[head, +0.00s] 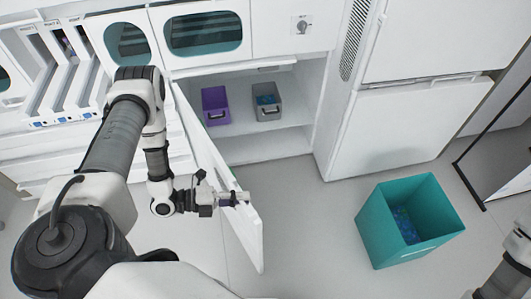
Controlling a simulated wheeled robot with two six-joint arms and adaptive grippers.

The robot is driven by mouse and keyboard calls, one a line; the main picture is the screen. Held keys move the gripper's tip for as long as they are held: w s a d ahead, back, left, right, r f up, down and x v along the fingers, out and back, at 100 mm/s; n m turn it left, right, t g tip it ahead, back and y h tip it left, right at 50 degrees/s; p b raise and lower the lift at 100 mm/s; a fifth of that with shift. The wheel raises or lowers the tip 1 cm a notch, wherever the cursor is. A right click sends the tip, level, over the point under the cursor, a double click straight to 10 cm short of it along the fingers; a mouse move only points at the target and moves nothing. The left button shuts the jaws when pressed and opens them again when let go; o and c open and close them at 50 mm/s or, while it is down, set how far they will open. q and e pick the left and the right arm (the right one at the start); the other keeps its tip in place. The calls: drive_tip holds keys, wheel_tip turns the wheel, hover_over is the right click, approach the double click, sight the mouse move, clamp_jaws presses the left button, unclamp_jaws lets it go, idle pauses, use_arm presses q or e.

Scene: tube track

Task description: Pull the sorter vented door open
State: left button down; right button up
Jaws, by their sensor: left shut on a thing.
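The white door (246,232) of the low sorter cabinet stands swung well out from the front, hinged at its left side. I see it nearly edge-on, so its vents cannot be made out. My left gripper (234,199) is at the outer, left side of the door near its free end, and is shut on it. The jaws partly hide the part they grip, so I cannot tell handle from edge. The cabinet's inside shows a white shelf (266,138). Part of my right arm shows at the lower right corner; its gripper is out of view.
A purple bin (216,105) and a grey bin (266,101) with blue contents stand inside the cabinet. A teal bin (380,225) stands on the floor to the right. White units flank the opening. Grey floor between door and teal bin is clear.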

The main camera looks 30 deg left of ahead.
use_arm(q)
drive_tip(key=s+a+m+g+h+p, duration=0.2)
drive_tip(key=s+a+m+g+p, duration=0.1)
drive_tip(key=s+a, duration=0.8)
drive_tip(key=s+g, duration=0.1)
drive_tip(key=s, duration=0.2)
drive_tip(key=shift+s+a+p, duration=0.15)
drive_tip(key=shift+s+p, duration=0.1)
drive_tip(key=shift+p, duration=0.1)
drive_tip(key=c, duration=1.4)
unclamp_jaws()
drive_tip(key=shift+c, duration=0.2)
drive_tip(key=v, duration=1.2)
drive_tip(key=shift+f, duration=0.2)
